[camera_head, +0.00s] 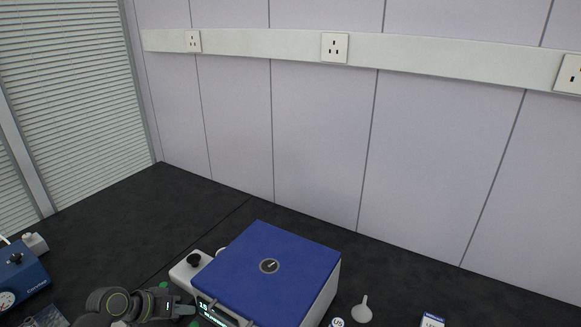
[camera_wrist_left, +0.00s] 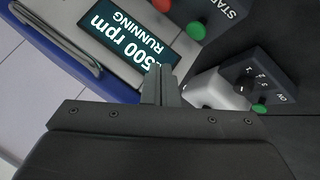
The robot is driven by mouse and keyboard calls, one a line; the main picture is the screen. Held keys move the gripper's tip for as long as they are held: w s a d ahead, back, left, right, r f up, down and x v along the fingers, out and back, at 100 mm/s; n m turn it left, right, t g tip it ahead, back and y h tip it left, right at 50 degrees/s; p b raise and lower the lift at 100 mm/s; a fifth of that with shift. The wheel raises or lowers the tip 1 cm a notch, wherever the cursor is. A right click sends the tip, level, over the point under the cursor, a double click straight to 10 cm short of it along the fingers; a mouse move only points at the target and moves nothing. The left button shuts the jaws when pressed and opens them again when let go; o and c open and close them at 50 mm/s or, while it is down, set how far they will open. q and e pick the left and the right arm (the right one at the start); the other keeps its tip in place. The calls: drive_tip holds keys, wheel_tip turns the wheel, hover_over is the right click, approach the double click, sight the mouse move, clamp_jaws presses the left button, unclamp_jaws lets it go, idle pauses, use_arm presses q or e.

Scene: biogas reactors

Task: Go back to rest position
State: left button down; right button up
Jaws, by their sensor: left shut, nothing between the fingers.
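My left gripper (camera_head: 186,310) is at the lower left of the head view, its fingers pointing right toward the front of a blue-lidded centrifuge (camera_head: 262,270). The lid is down. In the left wrist view my left gripper (camera_wrist_left: 158,72) is shut and empty, its fingertips just in front of the centrifuge's display (camera_wrist_left: 140,42), which reads "RUNNING" and a figure ending in "500 rpm". I cannot tell whether the fingers touch the panel. A green button (camera_wrist_left: 195,30) and a red button (camera_wrist_left: 160,4) sit beside the display. My right gripper is not in view.
A white device with a black knob (camera_head: 192,262) stands close left of the centrifuge. A blue device with a gauge (camera_head: 20,280) is at far left. A white funnel (camera_head: 362,311) lies to the right. The black bench (camera_head: 130,215) is clear toward the back wall.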

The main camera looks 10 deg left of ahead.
use_arm(q)
drive_tip(key=s+d+f+m+g+y, duration=0.1)
drive_tip(key=s+d+f+y, duration=0.15)
drive_tip(key=s, duration=0.45)
drive_tip(key=s+d+f+m+g+y, duration=0.1)
drive_tip(key=s+d+f, duration=0.15)
drive_tip(key=s, duration=0.45)
drive_tip(key=s+a+r+n+g+y, duration=0.1)
drive_tip(key=s+r+y, duration=0.1)
drive_tip(key=s, duration=0.5)
drive_tip(key=s+a+r+n+y, duration=0.1)
drive_tip(key=s+r+y, duration=0.1)
drive_tip(key=s, duration=0.5)
wheel_tip(320, 180, down, 29)
drive_tip(key=a+g+b, duration=0.1)
drive_tip(key=a+b, duration=0.1)
drive_tip(key=b, duration=0.3)
drive_tip(key=s+d+f+b, duration=0.1)
drive_tip(key=s+f+b, duration=0.1)
drive_tip(key=s+f, duration=0.6)
drive_tip(key=s+f+g+b, duration=0.1)
drive_tip(key=s+f+b, duration=0.2)
drive_tip(key=s+f, duration=0.4)
wheel_tip(320, 180, down, 7)
drive_tip(key=shift+s+d+r+g, duration=0.15)
drive_tip(key=shift+s+d+g, duration=0.15)
drive_tip(key=shift+s+d, duration=0.1)
